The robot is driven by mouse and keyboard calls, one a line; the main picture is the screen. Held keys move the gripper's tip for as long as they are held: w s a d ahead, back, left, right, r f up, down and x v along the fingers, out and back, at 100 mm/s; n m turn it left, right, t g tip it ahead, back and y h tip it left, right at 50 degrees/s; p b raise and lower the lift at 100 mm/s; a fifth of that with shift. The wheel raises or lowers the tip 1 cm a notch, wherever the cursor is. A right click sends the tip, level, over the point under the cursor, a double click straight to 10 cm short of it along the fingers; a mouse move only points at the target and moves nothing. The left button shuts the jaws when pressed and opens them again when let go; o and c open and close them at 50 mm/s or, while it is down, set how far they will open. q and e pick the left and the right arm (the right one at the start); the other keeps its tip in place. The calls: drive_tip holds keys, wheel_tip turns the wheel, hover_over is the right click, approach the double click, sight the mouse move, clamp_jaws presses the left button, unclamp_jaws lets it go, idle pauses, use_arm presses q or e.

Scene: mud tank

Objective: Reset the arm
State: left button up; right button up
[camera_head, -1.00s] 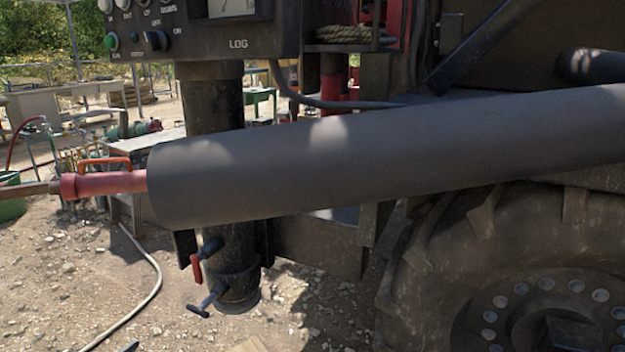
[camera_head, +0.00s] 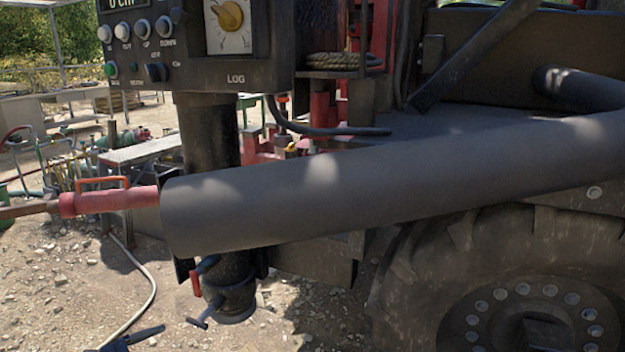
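My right gripper is out of view. No object in a gripper can be seen.
A thick grey pipe (camera_head: 330,190) with a red end piece (camera_head: 110,200) crosses the view. A control panel (camera_head: 190,50) with knobs, a dial and LOG lettering is above it. A red-handled valve (camera_head: 196,284) is below. A large tyre (camera_head: 480,270) is right; gravel (camera_head: 60,290) is clear left.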

use_arm(q)
drive_tip(key=s+d+r+m+g+y+p, duration=0.1)
drive_tip(key=s+d+r+m+g+p, duration=0.4)
drive_tip(key=r, duration=0.5)
drive_tip(key=s+d+r+m+g+p, duration=0.2)
drive_tip(key=s+d+r+m+p, duration=0.45)
drive_tip(key=r, duration=0.35)
drive_tip(key=s+r+m+t+y+p, duration=0.1)
drive_tip(key=s+r+m+y+p, duration=0.5)
drive_tip(key=s+r+m+p, duration=0.4)
drive_tip(key=s, duration=0.2)
drive_tip(key=shift+s+a+y, duration=0.25)
drive_tip(key=shift+s+y, duration=0.15)
